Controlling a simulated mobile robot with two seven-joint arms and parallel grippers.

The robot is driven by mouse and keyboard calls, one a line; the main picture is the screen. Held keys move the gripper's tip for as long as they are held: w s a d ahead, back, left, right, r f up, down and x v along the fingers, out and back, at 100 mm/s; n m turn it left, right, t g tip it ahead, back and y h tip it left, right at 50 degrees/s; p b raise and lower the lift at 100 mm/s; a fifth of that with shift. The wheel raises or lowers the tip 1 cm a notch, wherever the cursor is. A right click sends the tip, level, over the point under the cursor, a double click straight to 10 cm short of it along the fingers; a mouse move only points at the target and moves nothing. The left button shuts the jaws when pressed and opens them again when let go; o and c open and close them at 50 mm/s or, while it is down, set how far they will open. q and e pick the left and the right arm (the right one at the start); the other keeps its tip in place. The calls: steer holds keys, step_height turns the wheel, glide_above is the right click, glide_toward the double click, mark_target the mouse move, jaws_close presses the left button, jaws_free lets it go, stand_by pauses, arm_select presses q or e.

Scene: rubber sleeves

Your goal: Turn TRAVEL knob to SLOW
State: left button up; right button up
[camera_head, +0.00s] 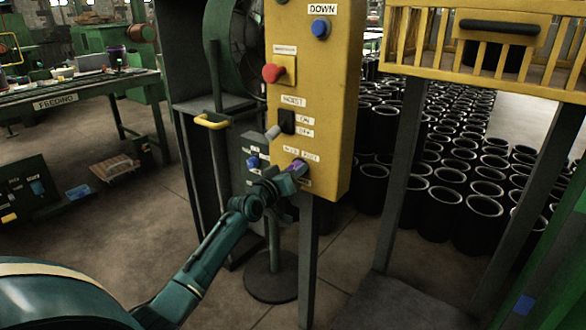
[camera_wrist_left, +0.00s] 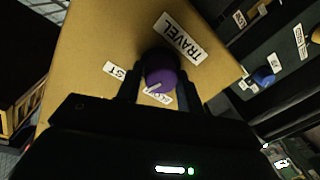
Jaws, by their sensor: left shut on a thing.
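The TRAVEL knob is purple with a black base, on the lower part of the yellow control panel (camera_head: 318,90). In the wrist view the knob (camera_wrist_left: 163,79) sits between the two fingers of my left gripper (camera_wrist_left: 160,86), which is shut on it. A pale pointer line shows on the knob. The TRAVEL label (camera_wrist_left: 181,37) is above it in that view. A label ending in "ST" (camera_wrist_left: 115,69) is at left; another, partly hidden label lies just below the knob. In the head view my left gripper (camera_head: 293,172) reaches the panel's lower edge. My right gripper is not in view.
Above the knob are a black switch (camera_head: 287,121), a red button (camera_head: 272,73) and a blue button (camera_head: 321,28). A dark box with a blue knob (camera_head: 253,162) stands behind at left. A yellow railing (camera_head: 480,60) and many black sleeves (camera_head: 480,222) are at right.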

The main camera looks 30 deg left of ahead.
arm_select(q)
steer(key=n+p, duration=0.1)
steer(key=n, duration=0.3)
steer(key=n+p, duration=0.2)
steer(key=n, duration=0.3)
steer(key=shift+g+h, duration=0.3)
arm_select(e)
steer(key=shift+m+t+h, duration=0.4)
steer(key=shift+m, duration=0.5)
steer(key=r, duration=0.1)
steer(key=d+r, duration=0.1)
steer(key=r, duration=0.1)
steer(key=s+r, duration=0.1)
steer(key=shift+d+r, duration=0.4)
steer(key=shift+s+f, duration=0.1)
arm_select(q)
steer(key=o, duration=1)
steer(key=shift+c, duration=0.2)
steer(key=shift+o, duration=0.2)
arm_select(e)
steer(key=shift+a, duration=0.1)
arm_select(q)
steer(key=shift+p, duration=0.3)
